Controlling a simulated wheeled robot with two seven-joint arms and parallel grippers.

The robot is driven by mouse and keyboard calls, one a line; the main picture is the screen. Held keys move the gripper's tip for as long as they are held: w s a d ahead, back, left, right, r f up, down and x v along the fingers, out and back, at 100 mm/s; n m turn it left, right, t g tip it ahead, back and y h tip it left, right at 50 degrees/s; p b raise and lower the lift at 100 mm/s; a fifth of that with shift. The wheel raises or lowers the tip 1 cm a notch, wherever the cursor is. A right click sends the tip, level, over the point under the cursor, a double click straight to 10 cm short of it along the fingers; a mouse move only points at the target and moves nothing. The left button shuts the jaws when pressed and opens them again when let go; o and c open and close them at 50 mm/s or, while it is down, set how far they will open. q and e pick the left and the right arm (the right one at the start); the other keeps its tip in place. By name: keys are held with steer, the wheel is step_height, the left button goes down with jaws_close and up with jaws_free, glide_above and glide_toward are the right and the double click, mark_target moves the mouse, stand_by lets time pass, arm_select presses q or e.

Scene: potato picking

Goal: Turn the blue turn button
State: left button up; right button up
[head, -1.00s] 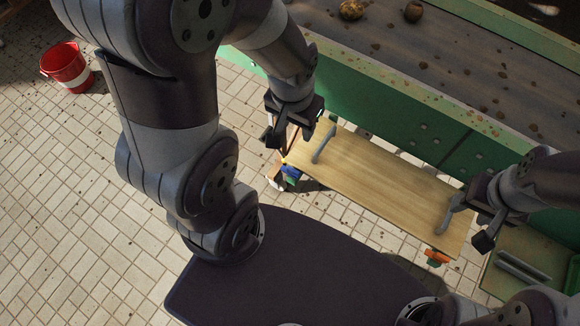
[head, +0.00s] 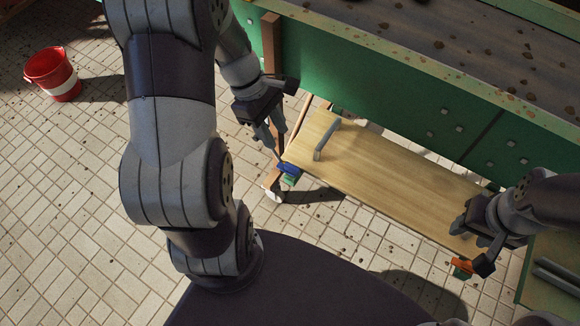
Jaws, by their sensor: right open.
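The blue turn button (head: 288,168) is a small blue piece at the left end of the wooden board (head: 375,185), beside a green part. My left gripper (head: 277,144) points down just above and to the left of the button. Its two fingers show apart with nothing between them, and it looks clear of the button. My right gripper (head: 470,246) is open at the right end of the board, above an orange piece (head: 462,268). Whether its fingers touch the board is hard to tell.
A grey handle (head: 326,140) stands on the board's left part. The green machine wall (head: 370,90) runs behind the board, with a dirty conveyor (head: 450,45) above. A red bucket (head: 53,74) stands on the tiled floor at the far left. The floor left of the board is open.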

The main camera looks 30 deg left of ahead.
mark_target(291, 166)
arm_select(q)
steer(key=b+x, duration=0.3)
steer(key=x, duration=0.8)
steer(key=shift+f, duration=0.25)
steer(key=shift+c, duration=0.3)
jaws_close()
